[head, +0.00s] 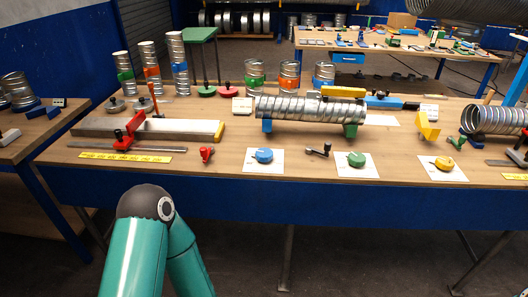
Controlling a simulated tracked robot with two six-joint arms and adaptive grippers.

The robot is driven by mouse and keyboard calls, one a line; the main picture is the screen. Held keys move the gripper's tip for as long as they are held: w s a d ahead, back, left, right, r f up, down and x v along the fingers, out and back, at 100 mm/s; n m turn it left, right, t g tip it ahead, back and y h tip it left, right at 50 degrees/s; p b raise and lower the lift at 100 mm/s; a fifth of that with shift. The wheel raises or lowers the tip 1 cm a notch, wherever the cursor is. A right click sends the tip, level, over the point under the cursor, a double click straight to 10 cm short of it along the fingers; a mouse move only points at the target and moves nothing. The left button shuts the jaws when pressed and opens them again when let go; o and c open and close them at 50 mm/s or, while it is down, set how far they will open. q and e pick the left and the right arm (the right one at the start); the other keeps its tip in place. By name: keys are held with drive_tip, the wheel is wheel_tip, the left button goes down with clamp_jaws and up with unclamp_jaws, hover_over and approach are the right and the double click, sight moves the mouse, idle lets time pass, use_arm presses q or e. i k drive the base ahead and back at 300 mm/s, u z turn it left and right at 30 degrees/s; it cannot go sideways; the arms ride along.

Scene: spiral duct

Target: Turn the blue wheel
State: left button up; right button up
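The blue wheel (264,156) is a small round knob on a white card (249,166) near the front edge of the workbench, left of the middle. A green wheel (356,159) and a yellow wheel (444,163) lie on similar cards to its right. A teal arm of mine rises at the lower left, in front of the bench and apart from the blue wheel. Neither gripper can be seen.
A spiral duct (310,108) rests on blue and green supports behind the cards. A black crank handle (318,150) lies between the blue and green wheels. A long bar (180,128) lies at the left.

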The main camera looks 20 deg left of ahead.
sight(263, 154)
drive_tip(key=z, duration=0.05)
drive_tip(key=i, duration=1)
drive_tip(key=u, duration=0.05)
